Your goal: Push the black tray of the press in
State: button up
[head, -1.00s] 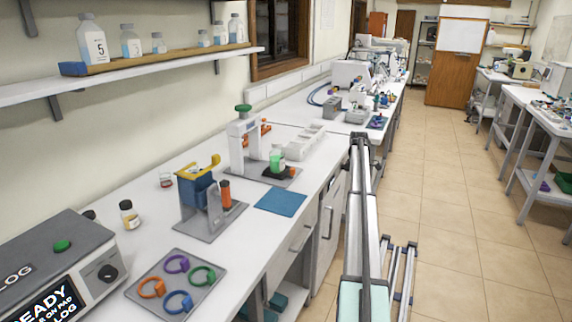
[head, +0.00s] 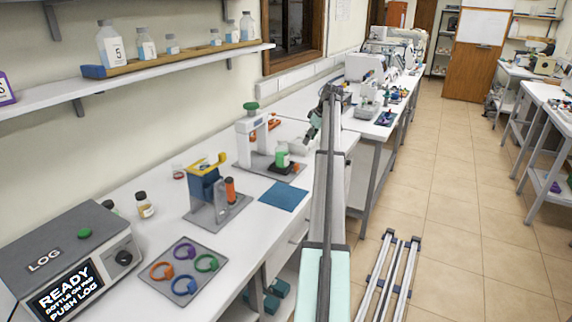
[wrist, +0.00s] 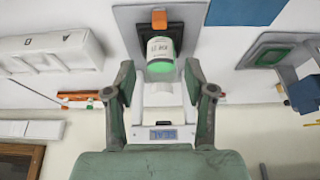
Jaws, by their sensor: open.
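The press (head: 250,140) is white with a green knob on top and stands on a grey base plate. Its display, reading SEAL, shows in the wrist view (wrist: 165,135). The black tray (head: 270,166) sticks out at the press's front and carries a bottle (head: 282,156) with green contents. An orange handle (wrist: 158,18) is on the tray's outer end. My gripper (wrist: 160,74) is open and empty. In the wrist view its fingers are on either side, with the bottle and tray beyond them. In the head view the gripper is right of the press, partly hidden by my arm.
A blue mat (head: 284,196) lies in front of the press. A blue and yellow device (head: 207,190) stands left of it. A white rack (wrist: 50,60) is beside the press. Coloured rings lie on a grey tray (head: 150,285) near the LOG box (head: 65,262).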

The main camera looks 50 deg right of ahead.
aim_at(297, 164)
jog(key=p+x, duration=0.4)
jog(key=x, duration=1.2)
jog(key=shift+s+f, duration=0.1)
jog(key=shift+f, duration=0.05)
grip_shut()
